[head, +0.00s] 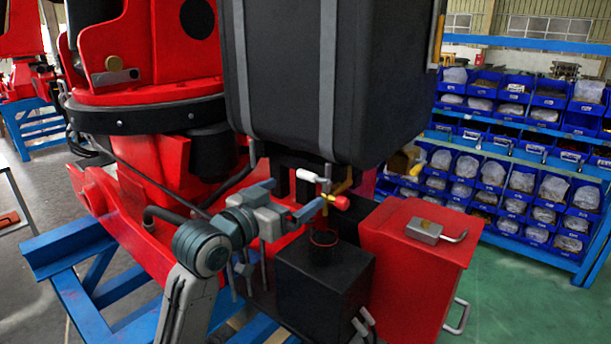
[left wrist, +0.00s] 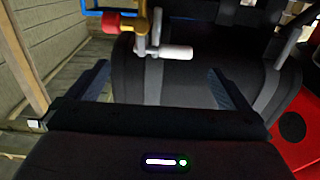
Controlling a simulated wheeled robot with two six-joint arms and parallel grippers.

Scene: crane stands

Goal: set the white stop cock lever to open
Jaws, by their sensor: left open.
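The white stop cock lever (head: 312,176) sticks out to the left from its valve in the head view, below the large black tank. In the left wrist view the white lever (left wrist: 176,52) points right from a grey pivot on the brass valve (left wrist: 140,22). A red knob (head: 341,202) sits beside the valve; it also shows in the left wrist view (left wrist: 112,22). My left gripper (head: 293,198) is open and empty, just below and left of the lever. In the left wrist view the lever lies beyond the fingertips (left wrist: 158,68), between their lines, apparently untouched. My right gripper is out of view.
The black tank (head: 330,80) hangs close above the valve. A black box (head: 325,285) with a round opening and a red box (head: 415,255) with a metal latch stand below and right. Blue bin shelves (head: 520,180) stand behind. Green floor at right is clear.

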